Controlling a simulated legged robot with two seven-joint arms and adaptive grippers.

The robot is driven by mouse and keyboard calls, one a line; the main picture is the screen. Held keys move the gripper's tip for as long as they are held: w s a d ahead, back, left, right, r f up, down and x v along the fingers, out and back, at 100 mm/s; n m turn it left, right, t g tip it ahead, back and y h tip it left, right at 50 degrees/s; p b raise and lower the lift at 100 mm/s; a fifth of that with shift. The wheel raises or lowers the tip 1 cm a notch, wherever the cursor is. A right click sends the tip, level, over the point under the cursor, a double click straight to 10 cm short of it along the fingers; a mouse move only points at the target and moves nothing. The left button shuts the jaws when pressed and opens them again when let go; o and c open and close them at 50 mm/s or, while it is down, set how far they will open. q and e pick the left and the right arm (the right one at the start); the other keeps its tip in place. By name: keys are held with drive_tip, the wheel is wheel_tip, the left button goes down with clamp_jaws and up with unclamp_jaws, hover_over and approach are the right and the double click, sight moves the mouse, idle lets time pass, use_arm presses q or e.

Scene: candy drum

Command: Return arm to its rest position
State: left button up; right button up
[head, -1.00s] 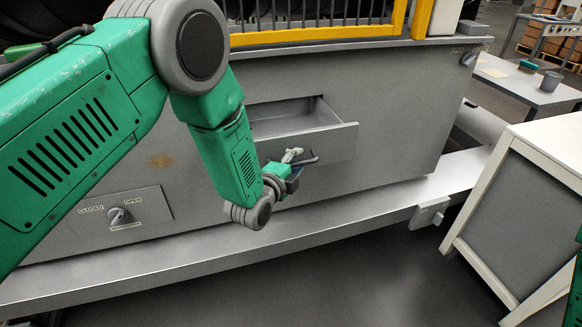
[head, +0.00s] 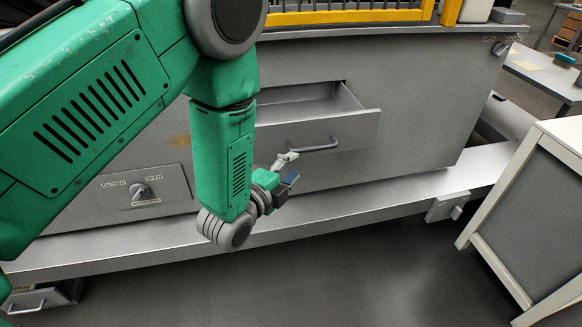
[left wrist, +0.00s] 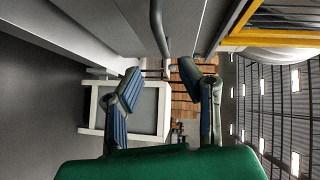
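My left arm comes in from the left in the head view, and its gripper (head: 288,172) hangs just below and left of the drawer handle (head: 314,145). In the left wrist view the two fingers of this gripper (left wrist: 160,72) are apart with nothing between them. The curved grey bar of the handle (left wrist: 158,28) shows beyond the fingertips, clear of them. The grey drawer (head: 352,132) stands pulled out of the machine front. My right gripper is in neither view.
A ledge (head: 380,205) runs along the machine's foot below the drawer. A knob panel (head: 172,200) is at the left, partly near my arm. A white-framed grey stand (head: 545,195) is at the right. The floor (head: 380,265) in front is clear.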

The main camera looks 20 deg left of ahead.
use_arm(q)
drive_tip(key=shift+d, duration=0.15)
drive_tip(key=s+a+f+n+g+y, duration=0.1)
drive_tip(key=s+a+f+n+g, duration=0.3)
drive_tip(key=s+f, duration=0.4)
drive_tip(key=s+a+f+n+g+y, duration=0.2)
drive_tip(key=s+f+n+g, duration=0.35)
drive_tip(key=s+f, duration=0.25)
drive_tip(key=s+a+f+n+g, duration=0.1)
drive_tip(key=s+f+n+g, duration=0.1)
drive_tip(key=s, duration=0.6)
drive_tip(key=s+a+f+n+g, duration=0.2)
drive_tip(key=s+n+g, duration=0.2)
drive_tip(key=s, duration=0.5)
drive_tip(key=shift+n+b, duration=0.35)
drive_tip(key=shift+n, duration=0.9)
drive_tip(key=shift+w, duration=0.1)
